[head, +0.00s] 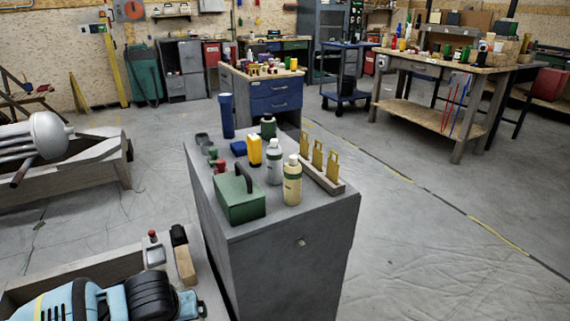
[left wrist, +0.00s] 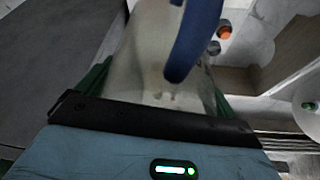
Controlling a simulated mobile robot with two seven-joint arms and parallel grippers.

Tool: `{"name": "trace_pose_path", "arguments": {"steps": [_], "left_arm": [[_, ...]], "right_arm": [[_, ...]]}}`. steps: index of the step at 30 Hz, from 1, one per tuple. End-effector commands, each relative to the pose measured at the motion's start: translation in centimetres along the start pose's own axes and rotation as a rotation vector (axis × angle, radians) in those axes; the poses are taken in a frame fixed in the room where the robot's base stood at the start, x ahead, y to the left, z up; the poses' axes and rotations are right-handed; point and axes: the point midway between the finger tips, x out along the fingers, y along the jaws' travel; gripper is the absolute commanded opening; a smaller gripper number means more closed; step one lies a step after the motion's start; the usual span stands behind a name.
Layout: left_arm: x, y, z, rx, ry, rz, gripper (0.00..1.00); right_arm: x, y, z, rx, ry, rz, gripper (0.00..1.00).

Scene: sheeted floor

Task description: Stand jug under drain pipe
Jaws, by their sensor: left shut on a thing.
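In the left wrist view, my left gripper (left wrist: 158,98) is shut on a pale, cloudy jug (left wrist: 148,50) with a curved blue handle (left wrist: 193,40). Green finger parts show on both sides of the jug. Its base and mouth cannot be made out. In the head view, the light-blue and black parts at the lower left are my arm; the gripper and jug do not show there. A grey rounded metal vessel with several pipes (head: 48,134) lies at the left; I cannot tell whether one is the drain pipe. My right gripper is in neither view.
A grey cabinet (head: 290,265) stands ahead, carrying a green box (head: 240,202), bottles (head: 292,184) and a blue cylinder (head: 227,115). A low wooden trough (head: 95,165) is at the left. Workbenches (head: 425,117) stand behind. The sheeted floor (head: 450,260) is clear at the right.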

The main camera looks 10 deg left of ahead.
Motion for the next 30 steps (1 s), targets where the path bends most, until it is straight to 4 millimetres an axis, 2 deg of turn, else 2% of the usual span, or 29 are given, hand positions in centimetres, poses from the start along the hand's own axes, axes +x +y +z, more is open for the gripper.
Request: {"name": "trace_pose_path", "arguments": {"steps": [1,6,12,18,30], "left_arm": [[-2.3,1.7,-0.4,0.042,0.009,0.028,0.54],[-8.6,4.9,-0.1,0.186,0.007,0.083,0.54],[-13.9,6.5,0.6,0.325,0.006,0.137,0.54],[-18.4,7.0,1.5,0.452,0.005,0.189,0.54],[-21.4,6.2,2.0,0.457,0.001,0.19,0.54]], "right_arm": [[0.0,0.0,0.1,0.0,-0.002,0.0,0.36],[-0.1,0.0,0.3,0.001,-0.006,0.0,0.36],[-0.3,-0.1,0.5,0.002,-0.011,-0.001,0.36],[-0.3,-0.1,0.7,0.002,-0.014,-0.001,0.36],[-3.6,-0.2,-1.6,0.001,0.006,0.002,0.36]]}}
